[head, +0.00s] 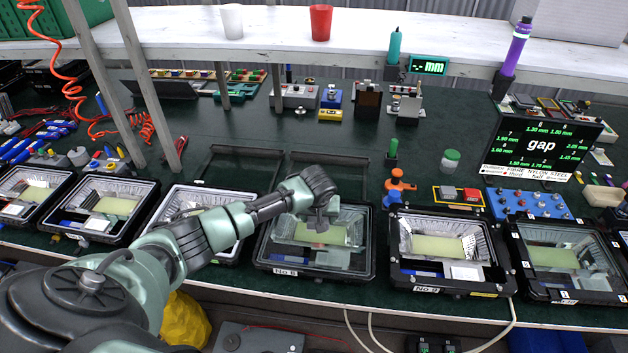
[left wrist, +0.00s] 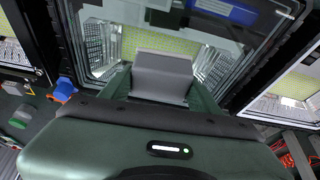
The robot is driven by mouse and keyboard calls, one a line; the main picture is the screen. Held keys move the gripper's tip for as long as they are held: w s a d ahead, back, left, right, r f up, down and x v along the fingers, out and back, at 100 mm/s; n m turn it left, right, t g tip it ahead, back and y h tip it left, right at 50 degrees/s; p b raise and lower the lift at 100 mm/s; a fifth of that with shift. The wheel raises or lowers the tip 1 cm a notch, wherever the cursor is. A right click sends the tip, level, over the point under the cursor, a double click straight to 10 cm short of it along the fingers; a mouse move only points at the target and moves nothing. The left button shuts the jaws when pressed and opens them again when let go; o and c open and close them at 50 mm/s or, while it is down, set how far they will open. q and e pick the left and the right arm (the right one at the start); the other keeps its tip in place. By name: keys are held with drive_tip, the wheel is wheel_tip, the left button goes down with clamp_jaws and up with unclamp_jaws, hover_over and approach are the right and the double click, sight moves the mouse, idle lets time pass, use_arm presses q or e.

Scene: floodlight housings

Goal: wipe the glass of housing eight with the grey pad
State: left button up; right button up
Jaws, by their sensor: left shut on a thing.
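Housing eight (head: 318,270) is a black-framed floodlight housing labelled No 8, mid-bench in the head view. Its glass (head: 350,256) covers a silver reflector and a pale yellow-green panel. My left gripper (head: 318,224) is over the far-middle part of this housing, pointing down. In the left wrist view it is shut on the grey pad (left wrist: 162,72), which sits in front of the glass (left wrist: 190,30). I cannot tell whether the pad touches the glass. My right gripper is not in view.
Housing nine (head: 450,282) stands to the right, with an orange clamp-like part (head: 398,187) behind the gap. An open-looking housing (head: 200,215) stands close on the left, under my arm. A shelf (head: 270,50) spans the back. Small fixtures crowd the bench behind.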

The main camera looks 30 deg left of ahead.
use_arm(q)
drive_tip(key=shift+r+p, duration=0.8)
drive_tip(key=shift+r, duration=0.5)
